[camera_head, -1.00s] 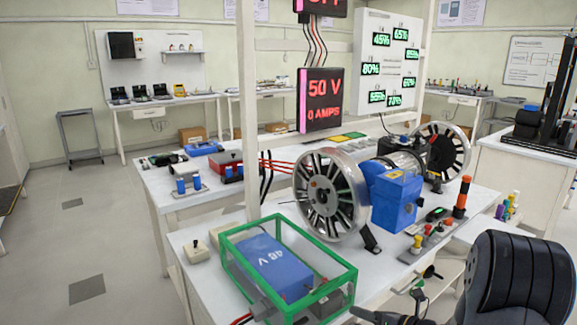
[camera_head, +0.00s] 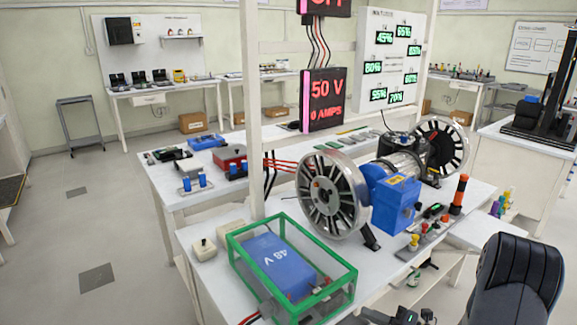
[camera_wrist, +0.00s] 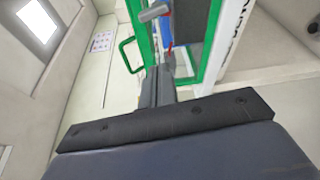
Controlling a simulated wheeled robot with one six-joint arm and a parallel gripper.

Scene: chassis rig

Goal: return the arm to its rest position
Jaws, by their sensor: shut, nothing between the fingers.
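My gripper (camera_wrist: 158,76) shows in the wrist view as a dark, narrow pair of fingers pressed together, with nothing between them. Its tips appear in front of the green frame (camera_wrist: 137,30). I cannot tell the gap to the frame. The green open frame (camera_head: 240,273) stands on the near end of the white bench, around a blue 48 V battery (camera_head: 277,262).
A spoked silver wheel (camera_head: 333,194) and a blue motor housing (camera_head: 397,205) stand on the bench (camera_head: 208,270). A white upright post (camera_head: 251,130) rises beside the frame. A black padded shape (camera_head: 515,280) fills the lower right. Floor at left (camera_head: 125,225) is clear.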

